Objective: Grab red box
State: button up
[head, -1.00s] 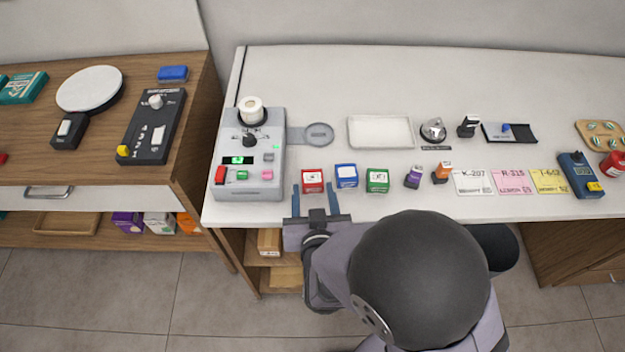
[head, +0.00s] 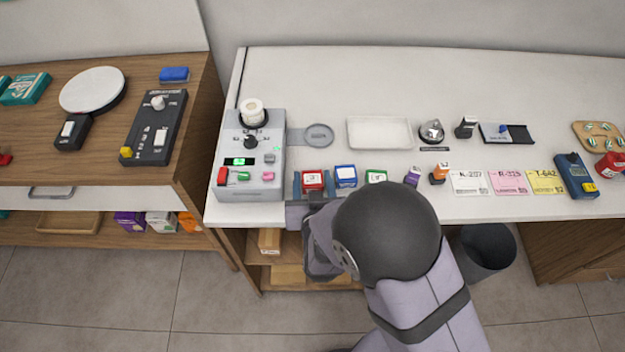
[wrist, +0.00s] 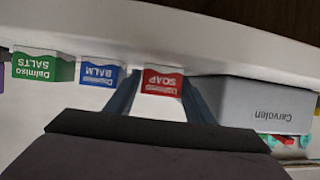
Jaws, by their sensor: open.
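The red box (head: 312,180) stands near the front edge of the white counter, just right of the grey machine. In the wrist view the red box (wrist: 162,81) is labelled SOAP and shows upside down between my two fingers. My gripper (head: 313,183) is open, with one blue-grey finger on each side of the red box. In the wrist view my gripper (wrist: 157,95) shows a gap between its right finger and the box; on the left the finger is close to the box, and I cannot tell if they touch.
A blue box (head: 346,176) labelled BALM stands close to the right of the red box, then a green box (head: 376,177) labelled SALTS. The grey machine (head: 250,155) is close on the left. A white tray (head: 379,147) lies behind. The counter's back is clear.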

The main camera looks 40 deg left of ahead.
aim_at(313, 178)
jog(key=c, duration=0.8)
jog(key=shift+r, duration=0.15)
notch_tip(313, 178, up, 10)
jog(key=shift+f+b, duration=0.15)
jog(key=shift+b, duration=0.15)
jog(key=shift+w, duration=0.1)
